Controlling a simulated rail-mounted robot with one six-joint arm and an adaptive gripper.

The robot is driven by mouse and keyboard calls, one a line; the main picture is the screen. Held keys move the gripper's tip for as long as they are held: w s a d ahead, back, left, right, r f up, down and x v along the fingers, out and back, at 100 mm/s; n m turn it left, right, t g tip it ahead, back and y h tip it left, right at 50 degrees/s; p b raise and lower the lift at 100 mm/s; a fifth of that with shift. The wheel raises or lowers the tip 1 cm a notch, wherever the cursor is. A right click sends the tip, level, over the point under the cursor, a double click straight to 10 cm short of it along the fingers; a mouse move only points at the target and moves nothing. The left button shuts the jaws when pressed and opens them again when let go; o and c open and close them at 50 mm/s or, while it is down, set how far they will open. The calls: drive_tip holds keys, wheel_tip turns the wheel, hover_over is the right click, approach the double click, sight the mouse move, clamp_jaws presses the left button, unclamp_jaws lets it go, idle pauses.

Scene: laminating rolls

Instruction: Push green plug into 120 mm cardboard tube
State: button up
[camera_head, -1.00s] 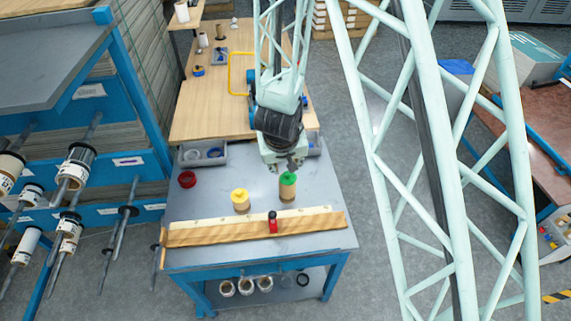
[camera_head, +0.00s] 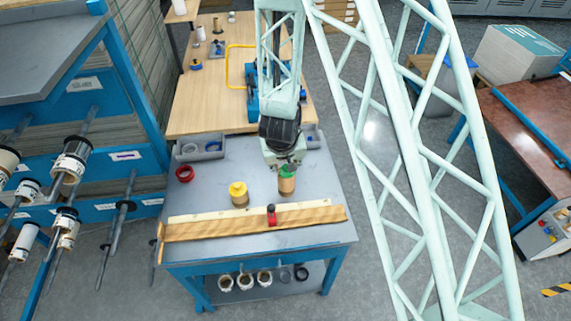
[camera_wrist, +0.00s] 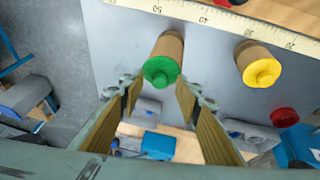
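The green plug (camera_head: 288,174) sits at the top of an upright brown cardboard tube (camera_head: 287,186) on the grey workbench. In the wrist view, the green plug (camera_wrist: 161,70) faces the camera at the end of the tube (camera_wrist: 170,45), with its raised knob toward me. I cannot tell how deep it sits. My gripper (camera_head: 285,164) is right above the plug and hides part of its top. In the wrist view, my gripper (camera_wrist: 157,92) is open, with its two fingers apart on either side of the plug and nothing held between them.
A second tube with a yellow plug (camera_head: 238,189) stands to the left. A wooden board with a ruler (camera_head: 200,227) and a red slider (camera_head: 271,215) lies along the front edge.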

drive_tip(key=shift+c, duration=0.2)
drive_tip(key=c, duration=0.9)
drive_tip(key=shift+s+d+f+b, duration=0.1)
drive_tip(key=shift+s+f+b, duration=0.15)
drive_tip(key=shift+f, duration=0.2)
drive_tip(key=shift+s+f+b, duration=0.15)
drive_tip(key=shift+f+b, duration=0.1)
drive_tip(key=shift+f, duration=0.15)
drive_tip(key=o, duration=0.9)
drive_tip(key=shift+w+f, duration=0.1)
drive_tip(key=shift+o, duration=0.2)
drive_tip(key=shift+w+r, duration=0.25)
drive_tip(key=shift+r, duration=0.1)
